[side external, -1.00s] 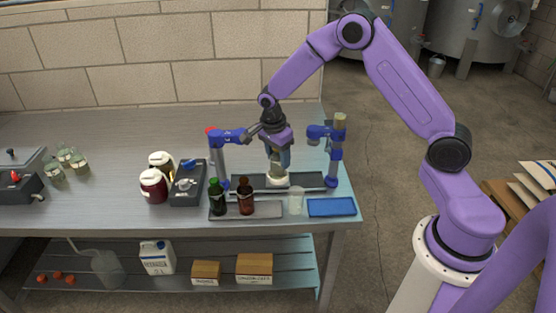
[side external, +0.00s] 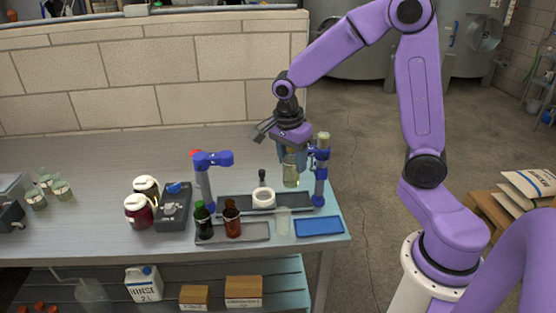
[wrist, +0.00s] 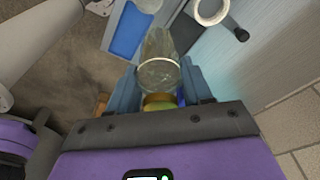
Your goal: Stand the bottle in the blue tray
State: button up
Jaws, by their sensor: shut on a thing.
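My gripper (side external: 293,156) is shut on a clear glass bottle (side external: 290,176) and holds it upright, above the bench. In the wrist view the bottle (wrist: 157,70) points away from my gripper (wrist: 160,98), with a gold-coloured band near the jaws. The blue tray (side external: 319,226) lies empty at the bench's front right corner, in front of and below the bottle. Part of the tray also shows in the wrist view (wrist: 127,34), left of the bottle.
A blue-jointed post (side external: 321,172) stands close right of the bottle; another post (side external: 204,182) stands left. A grey tray (side external: 255,232) holds a green bottle (side external: 203,219) and a brown bottle (side external: 232,218). A clear glass vessel (side external: 283,222) stands just left of the blue tray.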

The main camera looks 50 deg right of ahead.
jog(key=s+d+f+m, duration=0.4)
jog(key=s+f, duration=0.1)
jog(key=s, duration=0.3)
jog(key=shift+g, duration=0.3)
jog(key=shift+s+a+f, duration=0.1)
jog(key=shift+s+f, duration=0.05)
jog(key=shift+f, duration=3.85)
jog(key=shift+f, duration=0.1)
jog(key=o, duration=1.3)
